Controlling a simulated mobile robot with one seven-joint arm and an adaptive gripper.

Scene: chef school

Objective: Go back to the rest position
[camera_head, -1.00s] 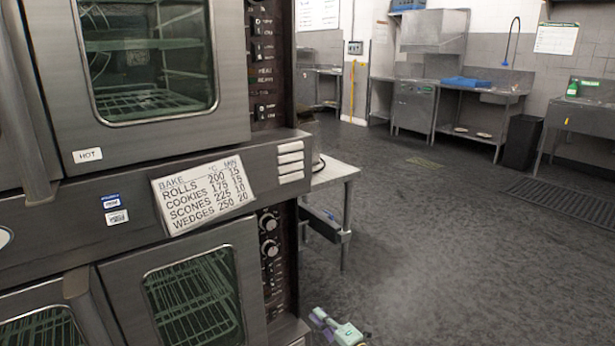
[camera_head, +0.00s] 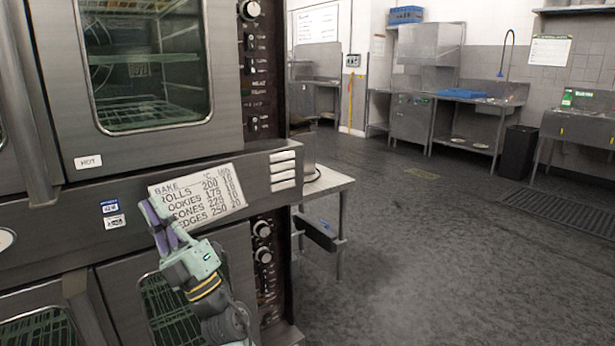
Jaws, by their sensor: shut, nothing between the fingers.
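My gripper (camera_head: 153,218) is at the lower left of the head view, at the end of my pale green arm. Its purple fingers are shut with nothing between them and point up and to the left. The fingers overlap the lower left part of the white bake-times card (camera_head: 205,190) on the oven front and hide some of its text. I cannot tell whether they touch the card. The wrist and forearm hang below and hide part of the lower oven door window (camera_head: 160,310).
The stacked steel oven (camera_head: 60,120) fills the left side, with control knobs (camera_head: 263,255) on its right edge. A small steel table (camera_head: 325,182) stands just beyond it. The dark floor (camera_head: 430,260) to the right is clear. Steel counters (camera_head: 480,98) and a black bin (camera_head: 518,152) line the back.

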